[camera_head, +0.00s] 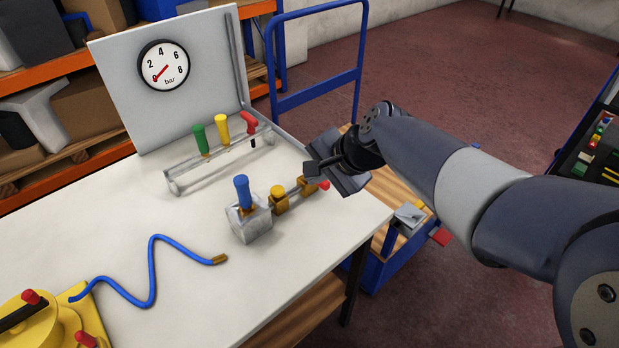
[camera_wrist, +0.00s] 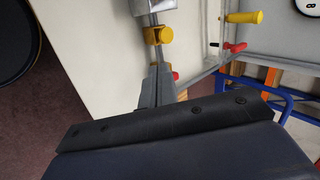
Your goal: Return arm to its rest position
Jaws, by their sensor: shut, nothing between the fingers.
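My arm reaches in from the right in the head view. My gripper (camera_head: 318,168) is over the table's right edge, close to the red end of a pipe fitting. In the wrist view my gripper (camera_wrist: 156,88) shows as grey fingers held together, with nothing between them. The pipe fitting, a grey block (camera_head: 251,222) with a blue handle (camera_head: 242,193) and yellow knobs (camera_head: 278,198), stands on the white table (camera_head: 190,305). A yellow knob (camera_wrist: 158,35) shows just beyond my fingers in the wrist view. I cannot tell whether my gripper touches the fitting.
A rack holds green, yellow and red handles (camera_head: 222,129) before a panel with a gauge (camera_head: 163,65). A blue hose (camera_head: 152,270) lies on the table, with a yellow pump (camera_head: 50,325) at left. A blue cart (camera_head: 385,262) stands beside the table, under my arm.

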